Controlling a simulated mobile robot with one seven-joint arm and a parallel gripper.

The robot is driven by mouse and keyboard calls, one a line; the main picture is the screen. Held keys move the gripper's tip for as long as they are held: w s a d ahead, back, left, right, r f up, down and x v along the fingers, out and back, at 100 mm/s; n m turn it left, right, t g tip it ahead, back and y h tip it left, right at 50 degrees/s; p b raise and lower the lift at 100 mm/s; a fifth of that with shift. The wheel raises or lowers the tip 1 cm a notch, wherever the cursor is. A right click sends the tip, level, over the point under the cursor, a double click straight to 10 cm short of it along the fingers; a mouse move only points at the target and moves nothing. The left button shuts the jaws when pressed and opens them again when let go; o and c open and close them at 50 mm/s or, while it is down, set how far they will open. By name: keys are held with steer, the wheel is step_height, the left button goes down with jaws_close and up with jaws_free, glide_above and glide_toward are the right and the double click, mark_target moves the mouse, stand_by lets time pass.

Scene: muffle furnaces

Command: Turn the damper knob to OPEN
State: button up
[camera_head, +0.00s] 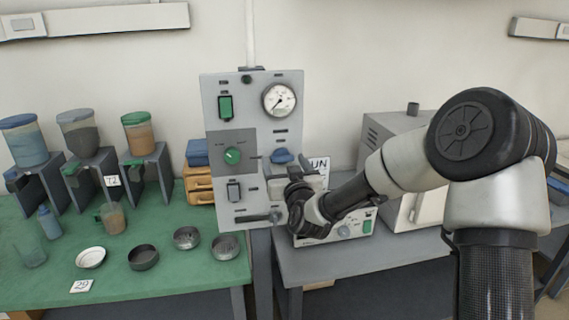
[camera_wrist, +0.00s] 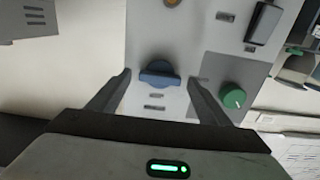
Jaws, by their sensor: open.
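The upright grey control panel (camera_head: 262,85) carries two knobs. A blue knob (camera_head: 283,156) with a bar-like grip sits on its right side, and a round green knob (camera_head: 232,155) with a white mark sits on a darker plate to the left. The labels are too small to read, so I cannot tell which is marked damper. My gripper (camera_wrist: 160,77) is open in the wrist view, its fingers on either side of the blue knob (camera_wrist: 160,74), with gaps showing. The green knob (camera_wrist: 233,96) is outside the right finger there. In the head view my arm hides part of the lower panel.
A round gauge (camera_head: 279,99) and a green switch (camera_head: 225,106) are higher on the panel. A horizontal handle (camera_head: 258,217) is near its bottom. A furnace (camera_head: 385,135) stands at right behind my arm. The green table (camera_head: 205,265) at left holds dishes and hoppers.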

steer(key=c, duration=1)
steer(key=shift+c, duration=0.2)
steer(key=shift+b, duration=0.35)
steer(key=m+b, duration=0.1)
steer(key=m, duration=0.1)
steer(key=m+b, duration=0.1)
steer(key=b, duration=0.1)
steer(key=shift+f+m, duration=0.2)
steer(key=shift+m, duration=0.2)
steer(key=m+b, duration=0.8)
steer(key=m, duration=0.2)
steer(key=shift+d, duration=0.1)
steer(key=shift+r+m+b, duration=0.1)
steer(key=shift+m+b, duration=1.15)
steer(key=shift+m, duration=0.75)
